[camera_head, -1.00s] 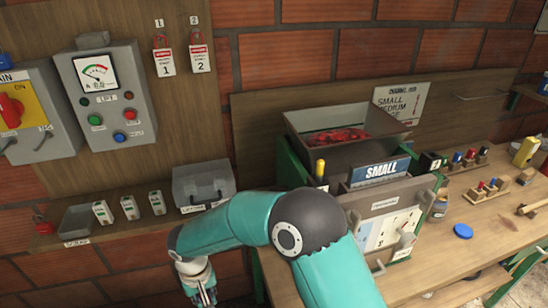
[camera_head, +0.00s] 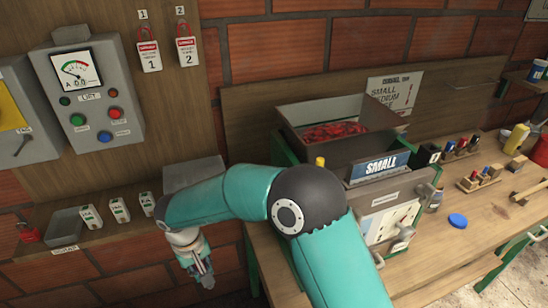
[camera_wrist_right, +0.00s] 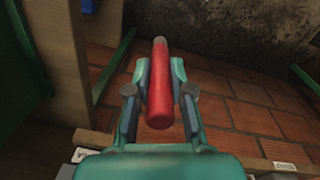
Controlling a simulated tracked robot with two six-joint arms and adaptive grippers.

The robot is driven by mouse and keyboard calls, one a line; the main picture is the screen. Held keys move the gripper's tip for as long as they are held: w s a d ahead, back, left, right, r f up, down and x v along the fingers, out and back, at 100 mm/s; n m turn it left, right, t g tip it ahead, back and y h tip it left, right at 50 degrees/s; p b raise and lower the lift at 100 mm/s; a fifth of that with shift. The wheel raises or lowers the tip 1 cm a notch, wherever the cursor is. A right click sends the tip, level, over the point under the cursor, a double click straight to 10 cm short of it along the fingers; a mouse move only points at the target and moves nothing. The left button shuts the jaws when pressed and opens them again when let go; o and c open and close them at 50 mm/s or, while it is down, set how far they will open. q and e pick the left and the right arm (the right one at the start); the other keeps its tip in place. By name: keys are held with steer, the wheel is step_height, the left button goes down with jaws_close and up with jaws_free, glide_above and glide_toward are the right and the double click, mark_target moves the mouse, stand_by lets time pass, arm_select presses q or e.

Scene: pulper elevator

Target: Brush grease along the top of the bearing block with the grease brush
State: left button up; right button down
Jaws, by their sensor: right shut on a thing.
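My right gripper (camera_head: 206,278) hangs at the end of the teal arm in the head view, low in front of the brick wall, below the shelf and left of the bench. In the right wrist view, my right gripper (camera_wrist_right: 160,75) is shut on a red cylindrical handle (camera_wrist_right: 158,100) with a greyish far end. It looks like the grease brush, but no bristles can be made out. In the head view the held thing is too small to tell. I cannot pick out the bearing block in either view. My left gripper is not in view.
A shelf (camera_head: 95,240) with small labelled boxes runs along the left wall. A blue lid (camera_head: 457,220) lies on the wooden bench, with clear wood around it.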

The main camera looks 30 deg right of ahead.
steer(key=s+d+r+t+h+p, duration=0.1)
steer(key=d+r+h, duration=0.1)
steer(key=d+r, duration=0.9)
steer(key=s+d+r+h, duration=0.1)
steer(key=d+r+h, duration=0.1)
steer(key=d+r, duration=0.95)
steer(key=shift+n, duration=0.3)
steer(key=a+b, duration=0.1)
steer(key=a+f+b, duration=0.1)
steer(key=b, duration=0.1)
steer(key=a+b, duration=0.2)
steer(key=shift+f, duration=0.25)
steer(key=shift+f+b, duration=0.45)
steer(key=shift+f, duration=0.05)
steer(key=shift+d, duration=0.1)
steer(key=shift+w+d+r+p, duration=0.1)
steer(key=shift+w+d+p, duration=0.1)
steer(key=shift+w+p, duration=0.8)
